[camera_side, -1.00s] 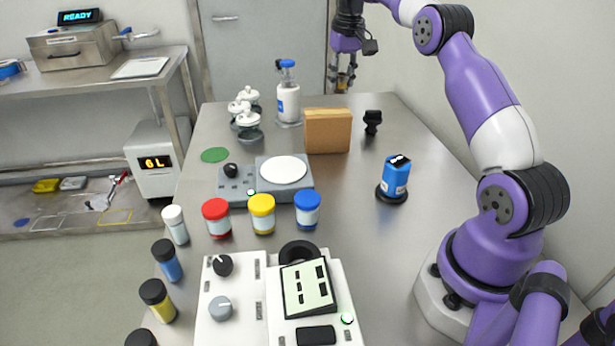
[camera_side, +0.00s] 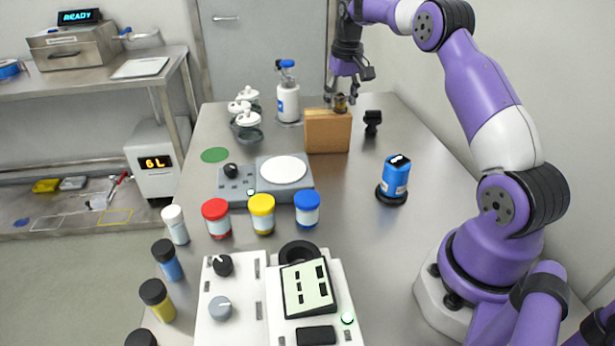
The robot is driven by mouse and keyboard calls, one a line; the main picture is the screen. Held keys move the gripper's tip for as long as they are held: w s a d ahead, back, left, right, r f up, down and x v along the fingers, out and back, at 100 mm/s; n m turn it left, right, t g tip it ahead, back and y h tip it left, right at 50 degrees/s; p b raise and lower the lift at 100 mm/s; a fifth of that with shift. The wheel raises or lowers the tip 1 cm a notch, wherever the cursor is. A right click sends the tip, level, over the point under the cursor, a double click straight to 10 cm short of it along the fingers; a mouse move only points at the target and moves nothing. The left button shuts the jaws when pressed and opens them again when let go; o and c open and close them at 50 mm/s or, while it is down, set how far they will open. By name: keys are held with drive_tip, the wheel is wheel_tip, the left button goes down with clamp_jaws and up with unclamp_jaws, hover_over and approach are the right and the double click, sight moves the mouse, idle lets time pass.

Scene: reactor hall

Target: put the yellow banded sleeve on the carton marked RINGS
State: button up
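My gripper (camera_side: 342,98) is at the top of the brown carton (camera_side: 328,131), pointing down. Its fingers are around a small amber-brown sleeve (camera_side: 341,104), which looks held between them. The sleeve is at the carton's upper edge, right of its middle. Whether it touches the carton's top or hangs just above it is hard to tell. The bands on the sleeve are too small to make out. No RINGS marking shows on the carton's side facing this camera.
A white bottle with a blue cap (camera_side: 288,92) and white-topped glassware (camera_side: 247,121) stand left of the carton. A black stamp-like object (camera_side: 372,122) is close on its right. A blue canister (camera_side: 394,178) stands nearer. The table between them is clear.

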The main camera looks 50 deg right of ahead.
sight(343, 96)
drive_tip(key=r, duration=0.7)
drive_tip(key=shift+s, duration=0.3)
drive_tip(key=shift+a+r, duration=0.3)
drive_tip(key=shift+r, duration=0.15)
drive_tip(key=s+a+r+n+t, duration=0.1)
drive_tip(key=s+a+r, duration=0.2)
drive_tip(key=a, duration=0.4)
drive_tip(key=s+a+r+n+t, duration=0.1)
drive_tip(key=s+a+r+n, duration=0.15)
drive_tip(key=a, duration=0.35)
drive_tip(key=s+a+f+n+t, duration=0.2)
drive_tip(key=s+a+f, duration=0.5)
drive_tip(key=s+a, duration=0.4)
drive_tip(key=shift+s+a+y, duration=0.3)
drive_tip(key=shift+s+a, duration=0.05)
drive_tip(key=shift+s, duration=0.1)
